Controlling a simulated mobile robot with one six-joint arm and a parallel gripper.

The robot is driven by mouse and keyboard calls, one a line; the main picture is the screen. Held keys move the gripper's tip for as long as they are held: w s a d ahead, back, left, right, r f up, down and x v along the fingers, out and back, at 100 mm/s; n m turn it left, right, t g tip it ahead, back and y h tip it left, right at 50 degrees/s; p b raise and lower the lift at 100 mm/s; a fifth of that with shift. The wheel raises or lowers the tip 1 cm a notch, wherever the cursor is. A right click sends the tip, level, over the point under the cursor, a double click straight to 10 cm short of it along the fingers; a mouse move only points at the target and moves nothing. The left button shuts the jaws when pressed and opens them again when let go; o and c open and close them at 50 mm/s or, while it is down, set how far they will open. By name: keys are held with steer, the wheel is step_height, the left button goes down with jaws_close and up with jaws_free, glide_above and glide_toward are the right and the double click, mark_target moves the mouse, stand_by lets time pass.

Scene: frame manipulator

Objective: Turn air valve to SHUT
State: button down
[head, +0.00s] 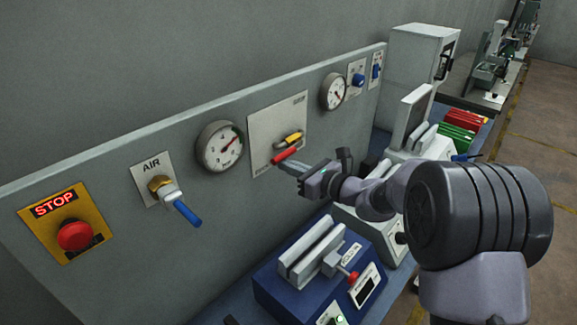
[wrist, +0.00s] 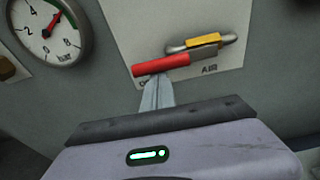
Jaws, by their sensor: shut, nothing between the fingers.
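The air valve (head: 162,187), under an AIR label on the panel at left in the head view, has a brass body and a blue handle (head: 187,213) slanting down to the right. My gripper (head: 284,164) is well to its right, in front of a grey plate (head: 262,127) that bears a red lever (head: 285,156) and a yellow piece (head: 293,138). In the wrist view my gripper (wrist: 157,82) is shut and empty, its fingertips just below the red lever (wrist: 160,65). I cannot tell whether they touch it.
A pressure gauge (head: 220,146) sits between the air valve and the plate. A red STOP button (head: 75,235) is at far left. A blue vise-like machine (head: 310,270) stands below the panel. The space before the air valve looks clear.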

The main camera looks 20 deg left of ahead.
steer(key=shift+r+m+p, duration=0.25)
steer(key=shift+m+p, duration=0.05)
steer(key=shift+p, duration=0.05)
step_height(320, 180, up, 3)
steer(key=m+p, duration=0.3)
steer(key=p, duration=0.2)
steer(key=shift+g+p, duration=0.35)
steer(key=shift+g, duration=0.05)
step_height(320, 180, up, 6)
steer(key=m+g+y+p, duration=0.1)
steer(key=m+y+p, duration=0.1)
steer(key=m+p, duration=0.95)
glide_above(288, 154)
steer(key=w+d, duration=0.3)
steer(key=shift+w+b, duration=0.3)
steer(key=shift+b, duration=0.05)
steer(key=shift+r, duration=0.1)
